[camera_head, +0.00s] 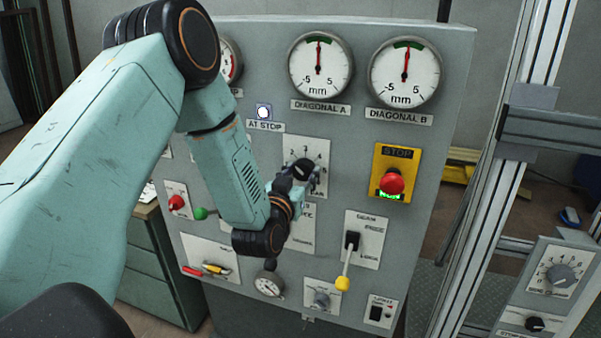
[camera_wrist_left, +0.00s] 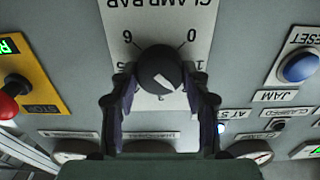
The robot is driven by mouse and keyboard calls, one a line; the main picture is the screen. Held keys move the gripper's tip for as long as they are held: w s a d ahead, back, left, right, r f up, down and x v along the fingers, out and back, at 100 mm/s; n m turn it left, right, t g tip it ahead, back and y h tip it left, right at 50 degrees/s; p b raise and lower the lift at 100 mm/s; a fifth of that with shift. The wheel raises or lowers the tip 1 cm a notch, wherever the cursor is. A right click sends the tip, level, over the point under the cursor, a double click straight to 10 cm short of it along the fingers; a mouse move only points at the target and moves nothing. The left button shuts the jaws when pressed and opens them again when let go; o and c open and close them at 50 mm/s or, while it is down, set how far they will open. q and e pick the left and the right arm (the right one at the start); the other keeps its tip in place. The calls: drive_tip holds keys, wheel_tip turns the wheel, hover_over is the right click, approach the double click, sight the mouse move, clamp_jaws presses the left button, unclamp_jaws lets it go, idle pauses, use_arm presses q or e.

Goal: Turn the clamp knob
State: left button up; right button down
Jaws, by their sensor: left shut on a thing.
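The clamp knob (camera_head: 305,168) is a round black knob on a pale dial plate marked CLAMP BAR. The plate carries numbers around the knob. In the left wrist view, which is upside down, the knob (camera_wrist_left: 160,68) shows between 0 and 6 with a short white mark on its face. My left gripper (camera_head: 292,182) reaches the knob from the lower left and hides part of its plate. In the left wrist view, the two dark fingers of my left gripper (camera_wrist_left: 162,78) are closed on either side of the knob. My right gripper is not in view.
Around the knob are a red STOP button (camera_head: 391,183) on a yellow plate, a yellow-tipped lever (camera_head: 343,283) and a lit AT STOP lamp (camera_head: 264,112). Two DIAGONAL gauges (camera_head: 319,70) sit above. A metal post (camera_head: 500,150) stands at right; a blue button (camera_wrist_left: 300,68) shows in the wrist view.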

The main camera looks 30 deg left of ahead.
use_arm(q)
drive_tip(key=shift+s+f, duration=0.1)
drive_tip(key=shift+f, duration=0.25)
drive_tip(key=o, duration=1.2)
drive_tip(key=shift+r, duration=0.1)
drive_tip(key=shift+c, duration=0.2)
drive_tip(key=shift+r, duration=0.15)
drive_tip(key=v, duration=1.1)
drive_tip(key=shift+s+d, duration=0.2)
drive_tip(key=shift+s, duration=0.15)
drive_tip(key=shift+s, duration=0.1)
